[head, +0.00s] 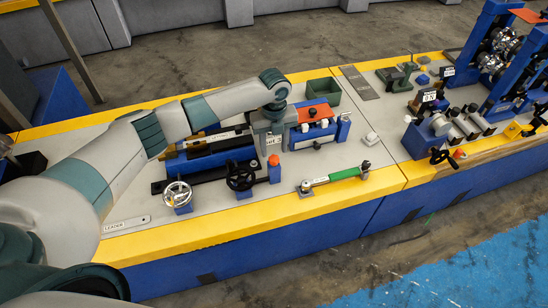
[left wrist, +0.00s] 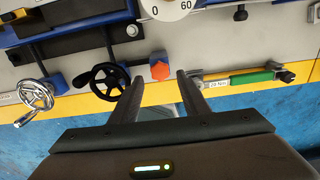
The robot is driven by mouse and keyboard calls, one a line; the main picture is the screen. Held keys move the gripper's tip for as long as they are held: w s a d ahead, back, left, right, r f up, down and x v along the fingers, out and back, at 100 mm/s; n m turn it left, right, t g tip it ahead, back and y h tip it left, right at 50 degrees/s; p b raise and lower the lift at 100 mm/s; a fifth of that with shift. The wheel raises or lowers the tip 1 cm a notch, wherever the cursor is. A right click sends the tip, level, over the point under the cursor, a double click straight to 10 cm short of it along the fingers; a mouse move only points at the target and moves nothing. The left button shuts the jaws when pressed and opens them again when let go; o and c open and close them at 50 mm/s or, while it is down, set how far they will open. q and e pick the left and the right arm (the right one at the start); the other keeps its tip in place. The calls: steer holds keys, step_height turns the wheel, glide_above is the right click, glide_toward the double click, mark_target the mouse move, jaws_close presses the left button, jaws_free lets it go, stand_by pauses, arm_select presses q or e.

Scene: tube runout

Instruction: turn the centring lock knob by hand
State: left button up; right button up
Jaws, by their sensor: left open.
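The orange-red knob (head: 274,161), which I take to be the centring lock knob, sits on a small blue block beside a black handwheel (head: 241,177). In the left wrist view the knob (left wrist: 160,71) has a faceted head and shows between the tips of my fingers. My left gripper (head: 269,147) is over the bench just behind the knob in the head view. Its two fingers (left wrist: 158,80) are apart with nothing held between them. I cannot tell how far the tips are above the knob. My right gripper is not in view.
A silver handwheel (head: 177,195) stands left of the black one. A green-handled torque wrench (head: 337,178) lies to the right on the bench. A blue unit with an orange top (head: 312,112) and a green bin (head: 324,90) are behind. The yellow front edge (head: 300,208) is clear.

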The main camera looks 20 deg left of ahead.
mark_target(274, 158)
arm_select(q)
step_height(274, 158, down, 4)
steer(key=b, duration=0.3)
steer(key=shift+r, duration=0.4)
steer(key=shift+p, duration=0.4)
steer(key=shift+f, duration=0.15)
steer(key=c, duration=0.8)
